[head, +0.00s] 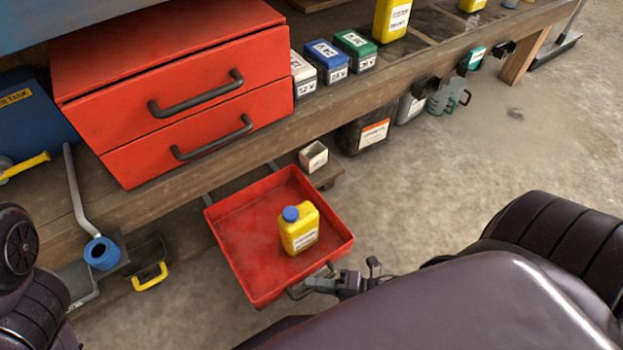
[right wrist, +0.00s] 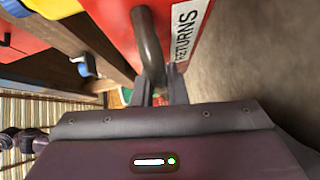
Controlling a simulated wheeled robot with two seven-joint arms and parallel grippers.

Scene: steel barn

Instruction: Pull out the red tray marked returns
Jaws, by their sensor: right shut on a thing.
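The red tray (head: 242,230) is slid out from under the wooden bench in the head view, open at the top. A yellow bottle with a blue cap (head: 299,232) stands upright in it. Its front carries a dark curved handle (right wrist: 147,40); the white label (right wrist: 188,28) in the right wrist view reads as returns, its first letters partly unclear. My right gripper (head: 330,284) is at the tray's front and shut on the handle; its fingers (right wrist: 158,94) show in the right wrist view. My left gripper is out of view; only part of my left arm shows.
A red two-drawer chest (head: 190,85) and several labelled containers stand on the bench (head: 400,84). A small white box (head: 313,157) sits behind the tray. A blue-ended pipe (head: 102,252) and a yellow-handled item (head: 150,276) are left of it.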

